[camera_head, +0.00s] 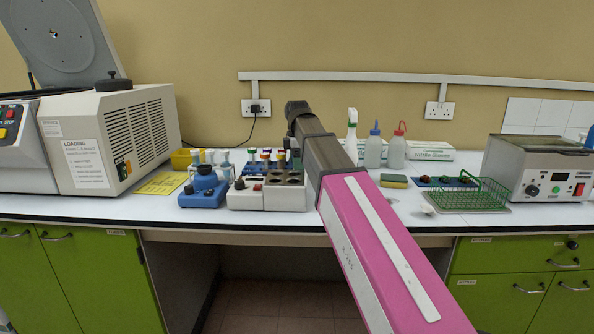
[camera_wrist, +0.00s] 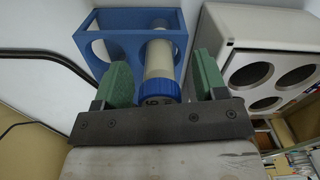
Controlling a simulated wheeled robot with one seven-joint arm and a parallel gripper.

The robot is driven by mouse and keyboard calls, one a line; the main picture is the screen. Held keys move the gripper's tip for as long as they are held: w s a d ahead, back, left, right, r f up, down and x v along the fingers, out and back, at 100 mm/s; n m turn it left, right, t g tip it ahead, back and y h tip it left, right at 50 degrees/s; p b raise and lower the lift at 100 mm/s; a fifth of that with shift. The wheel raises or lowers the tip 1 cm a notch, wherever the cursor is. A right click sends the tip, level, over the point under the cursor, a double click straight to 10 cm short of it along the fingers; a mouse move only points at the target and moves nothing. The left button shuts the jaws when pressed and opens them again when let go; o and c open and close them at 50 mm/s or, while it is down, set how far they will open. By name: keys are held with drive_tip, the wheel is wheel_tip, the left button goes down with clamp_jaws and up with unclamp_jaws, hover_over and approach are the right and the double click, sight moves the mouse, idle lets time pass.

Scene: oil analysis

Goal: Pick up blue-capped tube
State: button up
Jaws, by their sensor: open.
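The blue-capped tube has a pale body (camera_wrist: 159,58) and a blue cap (camera_wrist: 157,90) with markings. In the wrist view it stands in an opening of a blue rack (camera_wrist: 112,22). My gripper (camera_wrist: 161,74) is open, with one green-padded finger on each side of the tube. Gaps show between the pads and the tube, and the cap's near edge is partly hidden by the gripper's dark body. In the head view my arm covers much of the area around the capped tubes (camera_head: 265,155), and I cannot tell which one is between my fingers.
A white block with round holes (camera_wrist: 262,75) is close to my right finger. In the head view, a blue device (camera_head: 205,190) and a grey-white unit (camera_head: 285,190) stand before the tubes. Bottles (camera_head: 373,150) stand behind my arm, and a centrifuge (camera_head: 120,135) stands left.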

drive_tip(key=shift+f, duration=0.2)
drive_tip(key=c, duration=1)
drive_tip(key=shift+r, duration=0.1)
wheel_tip(320, 180, up, 10)
drive_tip(key=shift+f, duration=0.1)
